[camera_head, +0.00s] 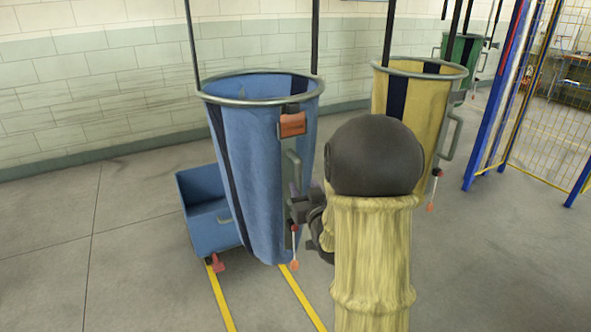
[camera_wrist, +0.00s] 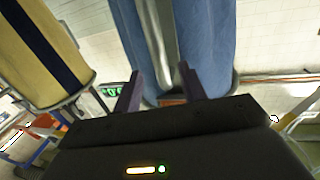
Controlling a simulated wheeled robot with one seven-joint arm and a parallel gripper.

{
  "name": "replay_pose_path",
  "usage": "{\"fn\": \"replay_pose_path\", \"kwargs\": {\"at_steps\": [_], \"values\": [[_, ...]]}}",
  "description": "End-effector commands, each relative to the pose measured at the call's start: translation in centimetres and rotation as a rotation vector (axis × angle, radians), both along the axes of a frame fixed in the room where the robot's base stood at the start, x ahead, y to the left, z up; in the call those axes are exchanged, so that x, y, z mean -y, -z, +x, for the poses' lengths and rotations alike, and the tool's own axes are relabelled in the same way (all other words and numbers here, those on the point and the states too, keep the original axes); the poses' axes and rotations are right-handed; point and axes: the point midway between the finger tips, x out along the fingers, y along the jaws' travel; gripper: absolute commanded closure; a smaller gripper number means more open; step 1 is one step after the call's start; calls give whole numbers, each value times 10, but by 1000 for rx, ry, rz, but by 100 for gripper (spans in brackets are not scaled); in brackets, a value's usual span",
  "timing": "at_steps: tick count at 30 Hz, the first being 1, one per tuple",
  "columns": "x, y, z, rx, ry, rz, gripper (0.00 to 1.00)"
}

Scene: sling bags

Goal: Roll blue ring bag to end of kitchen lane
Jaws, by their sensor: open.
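The blue ring bag (camera_head: 262,150) hangs upright from two dark straps in the head view. It has a metal ring (camera_head: 215,98) at its mouth, an orange tag (camera_head: 292,124) and a grey handle (camera_head: 293,168) on its right side. My gripper (camera_head: 296,192) is at the handle's lower part, partly hidden by my arm. In the wrist view, which is turned over, my gripper (camera_wrist: 160,72) has its two purple fingers apart. The grey handle (camera_wrist: 152,35) shows between them, in front of the blue bag (camera_wrist: 207,40). I cannot tell whether the fingers touch it.
A blue bin (camera_head: 205,215) stands behind the bag at left. Yellow floor lines (camera_head: 301,298) run below the bag. A yellow ring bag (camera_head: 425,105) hangs at right, with a green bag (camera_head: 460,52) farther back. A blue-framed mesh fence (camera_head: 545,110) stands at right. The left floor is clear.

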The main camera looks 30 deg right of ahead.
Motion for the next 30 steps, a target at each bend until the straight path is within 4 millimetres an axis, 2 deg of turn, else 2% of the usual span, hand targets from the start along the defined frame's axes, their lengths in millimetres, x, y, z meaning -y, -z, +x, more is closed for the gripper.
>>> {"fn": "replay_pose_path", "kwargs": {"at_steps": [6,12,17,24,26,30], "values": [[6,-1,39,0,-1,0,59],[11,-1,67,0,0,0,59],[11,0,76,0,-2,0,59],[9,0,77,0,-6,0,59],[9,0,77,0,-6,0,68],[9,0,77,0,-6,0,96]]}}
